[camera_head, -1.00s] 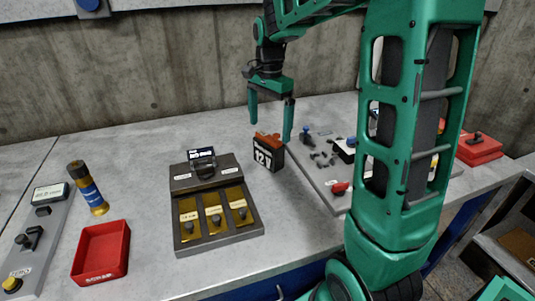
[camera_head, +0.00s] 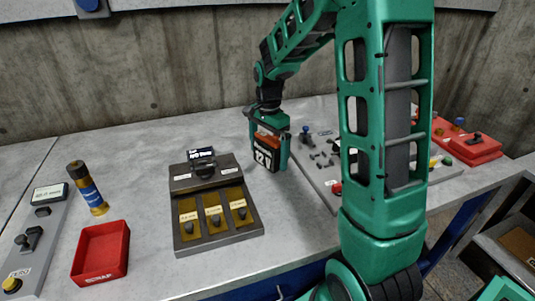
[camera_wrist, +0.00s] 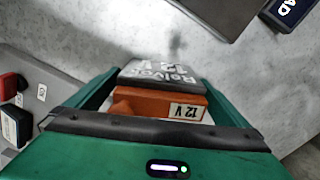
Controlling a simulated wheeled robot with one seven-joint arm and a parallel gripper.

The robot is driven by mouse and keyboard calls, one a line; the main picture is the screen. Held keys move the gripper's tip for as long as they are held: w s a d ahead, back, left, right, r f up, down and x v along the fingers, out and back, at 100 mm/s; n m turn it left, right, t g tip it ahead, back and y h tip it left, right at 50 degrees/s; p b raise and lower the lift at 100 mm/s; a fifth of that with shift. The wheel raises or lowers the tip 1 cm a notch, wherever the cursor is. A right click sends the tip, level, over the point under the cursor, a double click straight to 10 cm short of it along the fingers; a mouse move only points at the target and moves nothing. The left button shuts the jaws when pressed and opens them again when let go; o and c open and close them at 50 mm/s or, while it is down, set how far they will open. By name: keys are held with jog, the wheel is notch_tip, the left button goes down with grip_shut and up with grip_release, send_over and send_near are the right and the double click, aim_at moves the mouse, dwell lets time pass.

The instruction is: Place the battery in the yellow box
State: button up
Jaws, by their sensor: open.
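The battery (camera_head: 264,159) is a black block with an orange top and a "12V" label, standing upright on the grey table. It also shows in the wrist view (camera_wrist: 158,85), between the fingers. My gripper (camera_head: 268,148) is down around the battery, pointing downward, with one green finger on each side of it. The fingers are open; whether either touches the battery is hard to tell. I cannot make out a yellow box in these views.
A dark device (camera_head: 217,240) with yellow panels stands left of the battery. A red scrap tray (camera_head: 101,252), a blue-and-gold cylinder (camera_head: 88,190) and a grey control strip (camera_head: 30,243) are further left. A grey board (camera_head: 325,185) with small parts lies right; a red box (camera_head: 470,150) stands beyond.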

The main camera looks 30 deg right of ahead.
aim_at(268, 136)
jog(key=shift+f, duration=0.15)
jog(key=c, duration=2.1)
jog(key=shift+r, duration=0.2)
jog(key=shift+w+r, duration=0.1)
jog(key=shift+r, duration=0.55)
notch_tip(268, 136, up, 3)
jog(key=shift+f, duration=0.15)
jog(key=s+a+r, duration=0.1)
jog(key=a+r, duration=0.1)
jog(key=a, duration=0.1)
jog(key=s+a+r, duration=0.1)
jog(key=a+r, duration=0.1)
jog(key=a, duration=0.2)
jog(key=s+a+r, duration=0.2)
jog(key=a, duration=0.2)
jog(key=shift+r, duration=0.35)
